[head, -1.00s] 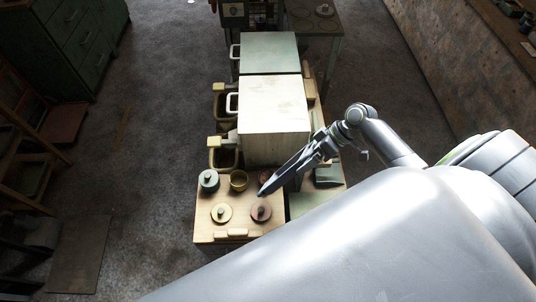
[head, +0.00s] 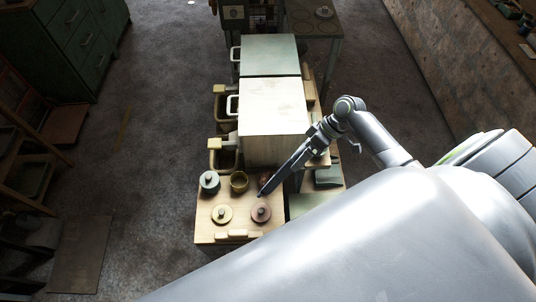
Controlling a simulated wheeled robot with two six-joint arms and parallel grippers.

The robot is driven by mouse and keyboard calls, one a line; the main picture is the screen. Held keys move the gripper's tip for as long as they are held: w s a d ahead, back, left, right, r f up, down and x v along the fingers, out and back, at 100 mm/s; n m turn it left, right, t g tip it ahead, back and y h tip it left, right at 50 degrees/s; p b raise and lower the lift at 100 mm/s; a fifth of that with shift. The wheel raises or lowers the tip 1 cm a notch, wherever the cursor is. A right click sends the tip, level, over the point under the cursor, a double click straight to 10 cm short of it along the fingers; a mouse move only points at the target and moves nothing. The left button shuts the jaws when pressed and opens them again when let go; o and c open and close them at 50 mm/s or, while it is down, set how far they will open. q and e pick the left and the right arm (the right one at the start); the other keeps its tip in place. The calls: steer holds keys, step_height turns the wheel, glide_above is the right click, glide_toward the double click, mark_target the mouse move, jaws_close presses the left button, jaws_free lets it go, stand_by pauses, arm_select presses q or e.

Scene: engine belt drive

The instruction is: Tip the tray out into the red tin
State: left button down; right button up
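A round red-brown piece with a knob (head: 261,212), like a lid, lies on the light wooden bench top (head: 205,228). A reddish round thing (head: 264,176) behind it, perhaps the red tin, is partly hidden by my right gripper. My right gripper (head: 262,193) points down and left over the bench, its tip near both. Its fingers are seen edge-on, so their opening and any grip are unclear. I cannot make out a tray for certain. My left gripper is not in view.
A tall pale cabinet (head: 272,110) stands right behind, with a greenish one (head: 268,55) beyond.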

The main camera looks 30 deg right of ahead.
steer(key=shift+w+a+r, duration=0.1)
steer(key=shift+w, duration=0.1)
steer(key=s+d+f+n+t+y+b, duration=0.1)
steer(key=s+d+f+t+y+b, duration=0.1)
steer(key=s+f+b, duration=0.3)
steer(key=s+d+f+n+t+y+b, duration=0.2)
steer(key=f+b, duration=0.7)
steer(key=b, duration=0.5)
steer(key=s+d+f+n+t+y+b, duration=0.2)
steer(key=s+f+t+b, duration=0.4)
steer(key=b, duration=0.4)
steer(key=s+f+y, duration=0.1)
steer(key=s, duration=0.1)
steer(key=shift+s+d+f+y, duration=0.3)
steer(key=shift+s+d+f, duration=0.1)
